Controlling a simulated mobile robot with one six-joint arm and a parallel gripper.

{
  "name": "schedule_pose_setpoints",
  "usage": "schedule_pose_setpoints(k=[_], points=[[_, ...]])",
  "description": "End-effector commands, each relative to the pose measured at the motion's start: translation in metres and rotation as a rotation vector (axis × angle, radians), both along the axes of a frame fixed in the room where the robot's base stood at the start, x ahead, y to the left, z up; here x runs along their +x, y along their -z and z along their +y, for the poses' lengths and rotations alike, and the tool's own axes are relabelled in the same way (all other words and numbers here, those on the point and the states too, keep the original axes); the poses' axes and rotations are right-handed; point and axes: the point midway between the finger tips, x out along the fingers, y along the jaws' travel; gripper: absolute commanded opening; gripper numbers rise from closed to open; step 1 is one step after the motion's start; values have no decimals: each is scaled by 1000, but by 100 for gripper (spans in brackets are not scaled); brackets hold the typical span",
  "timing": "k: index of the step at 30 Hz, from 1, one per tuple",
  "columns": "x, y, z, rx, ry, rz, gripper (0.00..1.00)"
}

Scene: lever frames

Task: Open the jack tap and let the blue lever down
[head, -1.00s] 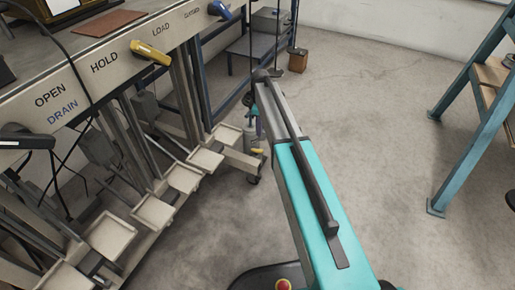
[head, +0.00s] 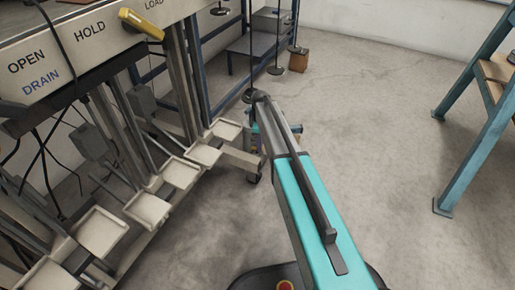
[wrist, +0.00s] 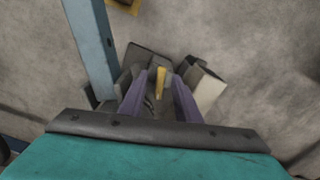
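The wrist view shows my gripper (wrist: 161,88) from above, with its two purple fingers apart. A small yellow handle (wrist: 160,76) shows between the fingers, over a grey body. It may be the jack tap, but I cannot tell whether the fingers touch it. In the head view my arm hides most of the gripper, low beside the near end of the bench frame. The blue lever is out of view now. A yellow lever (head: 141,25) sticks out from the lever panel (head: 60,58), beside the word HOLD.
Several pale pedals (head: 181,172) stick out low from the frame. A blue post (wrist: 92,48) stands close left of the gripper in the wrist view. A blue ladder (head: 472,130) stands at the right. The concrete floor (head: 390,150) between is clear.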

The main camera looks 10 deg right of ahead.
Motion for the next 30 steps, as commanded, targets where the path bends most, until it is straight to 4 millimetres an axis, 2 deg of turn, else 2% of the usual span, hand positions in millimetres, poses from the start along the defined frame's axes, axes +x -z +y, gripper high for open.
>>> schedule_pose_setpoints(k=[4,15,21,30], points=[[0,11,0,0,0,1,30],[0,13,-1,0,1,0,30],[0,13,-1,0,1,0,0],[1,11,-1,-1,-14,-2,0]])
